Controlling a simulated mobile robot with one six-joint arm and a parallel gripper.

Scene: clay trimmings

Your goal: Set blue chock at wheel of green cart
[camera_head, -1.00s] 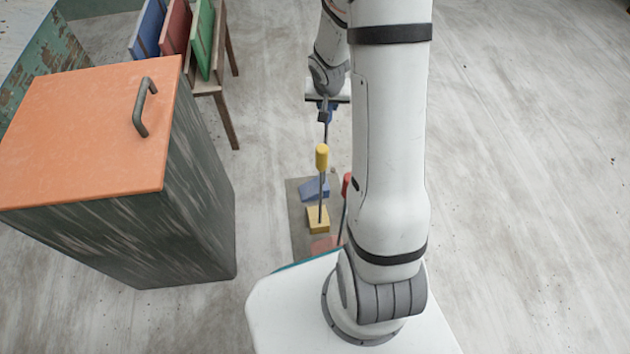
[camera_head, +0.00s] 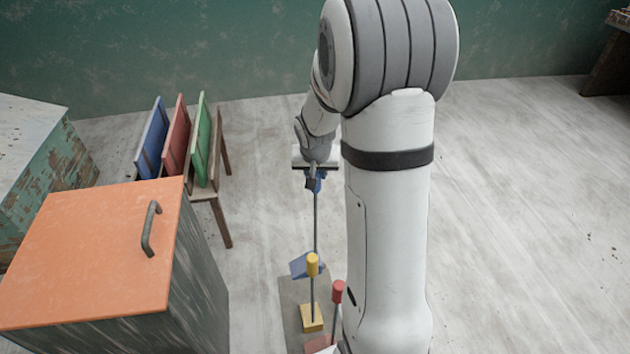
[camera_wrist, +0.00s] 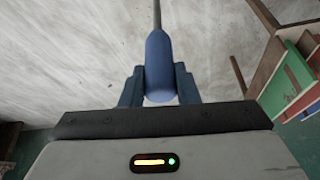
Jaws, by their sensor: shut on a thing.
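The blue chock (camera_head: 302,265) is a wedge at the lower end of a thin upright rod with a blue grip. My gripper (camera_head: 314,178) is shut on that blue grip, and the chock hangs from it, seemingly just above the far end of the grey mat (camera_head: 290,305). In the wrist view the blue grip (camera_wrist: 159,62) sits between the two blue fingers of my gripper (camera_wrist: 160,88), and the rod runs out of the picture top. The chock itself is out of the wrist view. I see no green cart in these frames.
A yellow chock (camera_head: 312,319) and a partly hidden red-handled one (camera_head: 337,292) stand on the mat. An orange-topped cabinet (camera_head: 90,250) is at left. Behind it a wooden rack (camera_head: 212,190) holds blue, red and green boards. Floor at right is clear.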

